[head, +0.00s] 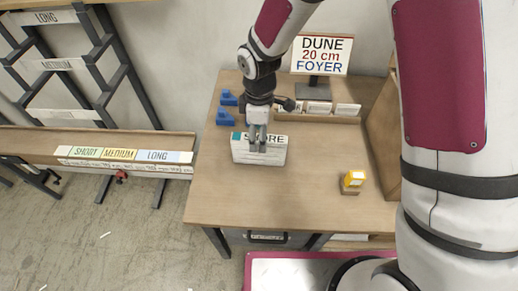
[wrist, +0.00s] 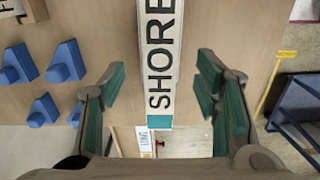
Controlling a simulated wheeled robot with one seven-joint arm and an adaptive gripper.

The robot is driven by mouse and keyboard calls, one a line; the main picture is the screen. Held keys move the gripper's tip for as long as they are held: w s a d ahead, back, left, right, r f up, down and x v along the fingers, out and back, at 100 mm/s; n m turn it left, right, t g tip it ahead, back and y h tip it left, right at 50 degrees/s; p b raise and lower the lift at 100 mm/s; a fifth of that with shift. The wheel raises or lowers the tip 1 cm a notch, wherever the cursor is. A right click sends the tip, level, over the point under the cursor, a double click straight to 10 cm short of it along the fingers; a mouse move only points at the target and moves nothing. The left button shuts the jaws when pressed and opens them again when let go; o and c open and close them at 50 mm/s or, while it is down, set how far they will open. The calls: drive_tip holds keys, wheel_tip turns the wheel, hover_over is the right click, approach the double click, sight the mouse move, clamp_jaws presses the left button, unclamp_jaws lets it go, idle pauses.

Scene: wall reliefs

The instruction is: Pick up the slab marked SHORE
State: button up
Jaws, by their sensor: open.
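The slab marked SHORE (head: 258,154) stands on the wooden table, a pale block with a teal patch at its left end. In the wrist view the SHORE slab (wrist: 159,60) shows its long label face from above, with its teal end at the bottom. My gripper (head: 257,145) is over the slab in the head view and covers part of its lettering. In the wrist view my gripper (wrist: 160,85) is open, one finger on each side of the slab, with a visible gap on both sides. Whether the fingertips reach below the slab's top is unclear.
Blue brackets (head: 226,108) lie left of the slab. A sign reading DUNE 20 cm FOYER (head: 322,55) stands behind, above a tray of pale slabs (head: 330,108). A small yellow device (head: 353,181) sits at right. The table (head: 215,190) is clear at front left.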

wheel_tip(320, 180, down, 2)
drive_tip(key=shift+f, duration=0.1)
clamp_jaws()
idle(0.5)
